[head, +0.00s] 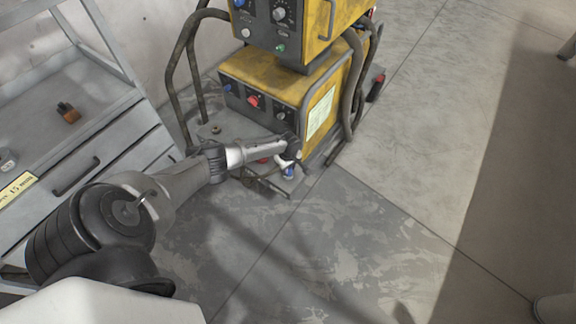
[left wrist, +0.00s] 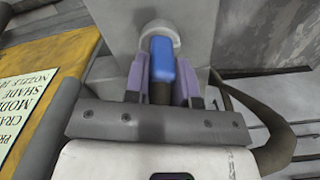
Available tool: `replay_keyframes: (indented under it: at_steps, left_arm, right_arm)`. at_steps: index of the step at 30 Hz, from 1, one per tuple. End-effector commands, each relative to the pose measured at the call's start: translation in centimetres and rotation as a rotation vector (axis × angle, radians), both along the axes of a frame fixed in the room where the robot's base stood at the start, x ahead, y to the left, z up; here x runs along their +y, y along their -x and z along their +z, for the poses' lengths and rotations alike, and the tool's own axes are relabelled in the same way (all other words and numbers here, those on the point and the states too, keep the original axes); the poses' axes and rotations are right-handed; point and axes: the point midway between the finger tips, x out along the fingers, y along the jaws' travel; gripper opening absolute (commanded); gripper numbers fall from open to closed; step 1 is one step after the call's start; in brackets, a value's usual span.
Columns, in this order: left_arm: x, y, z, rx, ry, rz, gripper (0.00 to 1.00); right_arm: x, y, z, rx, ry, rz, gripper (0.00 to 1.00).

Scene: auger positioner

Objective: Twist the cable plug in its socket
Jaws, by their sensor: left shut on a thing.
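My left gripper (head: 290,163) reaches to the low front of the yellow machine (head: 262,75). The blue cable plug (head: 288,173) shows just below the gripper's end. In the left wrist view the blue plug (left wrist: 162,60) is between the two purple-grey fingers of my left gripper (left wrist: 161,75), which is shut on it. The plug's far end meets a round pale socket (left wrist: 160,34) on a grey block. How deep it sits in the socket cannot be told. The cable below the plug is mostly hidden by the gripper. My right gripper is not in view.
A grey drawer cabinet (head: 85,140) stands at left with a small brown object (head: 68,112) on it. Dark cables (head: 180,65) loop beside the machine. A text label (left wrist: 25,100) shows at left in the left wrist view. The floor (head: 370,230) at right is mostly clear.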

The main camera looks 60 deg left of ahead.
Motion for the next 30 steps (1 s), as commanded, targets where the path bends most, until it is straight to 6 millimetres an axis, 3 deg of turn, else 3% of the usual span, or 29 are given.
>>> replay_keyframes:
  at_steps: [8,9,18,26,30]
  left_arm:
    - [0.0,0.0,0.0,0.000,0.000,0.006,0.00]
    - [0.0,0.0,0.0,0.000,0.000,0.006,0.26]
    - [0.0,0.0,0.0,0.000,0.000,0.005,0.54]
    - [0.0,0.0,0.2,0.000,0.000,0.004,0.54]
    - [0.1,0.0,1.8,-0.001,-0.001,0.004,0.54]
  right_arm:
    - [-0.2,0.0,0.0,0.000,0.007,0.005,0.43]
    - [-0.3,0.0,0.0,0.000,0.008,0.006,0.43]
    - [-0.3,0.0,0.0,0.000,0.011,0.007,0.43]
    - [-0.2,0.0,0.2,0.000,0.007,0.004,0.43]
    - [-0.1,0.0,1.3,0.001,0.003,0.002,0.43]
